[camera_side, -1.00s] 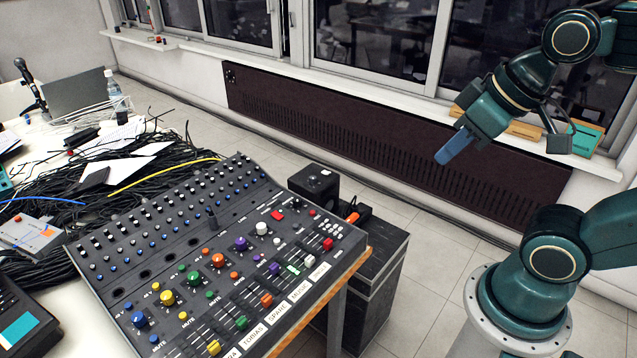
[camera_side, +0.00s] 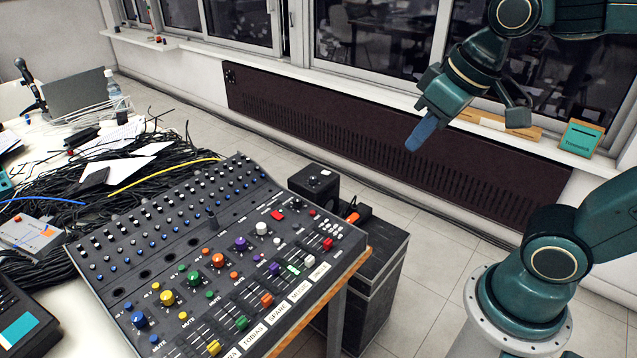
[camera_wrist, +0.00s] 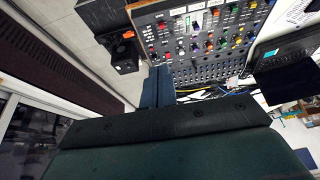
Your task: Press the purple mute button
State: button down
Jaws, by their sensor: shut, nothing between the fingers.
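The small purple mute button (camera_side: 257,258) is on the mixing console (camera_side: 130,235) in the side view, below a larger purple knob (camera_side: 240,243) and left of a purple fader cap (camera_side: 274,268). My gripper (camera_side: 414,144) is shut and empty, with its blue fingers pointing down and left. It is in the air well to the right of and above the console, apart from it. In the wrist view the shut fingers (camera_wrist: 158,88) show below the console (camera_wrist: 215,73); I cannot pick out the purple mute button for certain there.
Black cables (camera_side: 150,180) cover the table behind the console. A window sill with a teal sign (camera_side: 581,138) and a dark radiator (camera_side: 380,140) are at the back. Open floor lies below my gripper.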

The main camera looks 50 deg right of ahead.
jog(key=w+a+f+g, duration=0.1)
jog(key=w+a, duration=0.2)
jog(key=w, duration=0.5)
jog(key=g, duration=0.4)
send_over(256, 258)
notch_tip(256, 258, down, 22)
jog(key=r, duration=0.1)
jog(key=shift+f, duration=0.25)
jog(key=shift+f, duration=0.1)
jog(key=shift+f, duration=4)
jog(key=shift+f, duration=0.15)
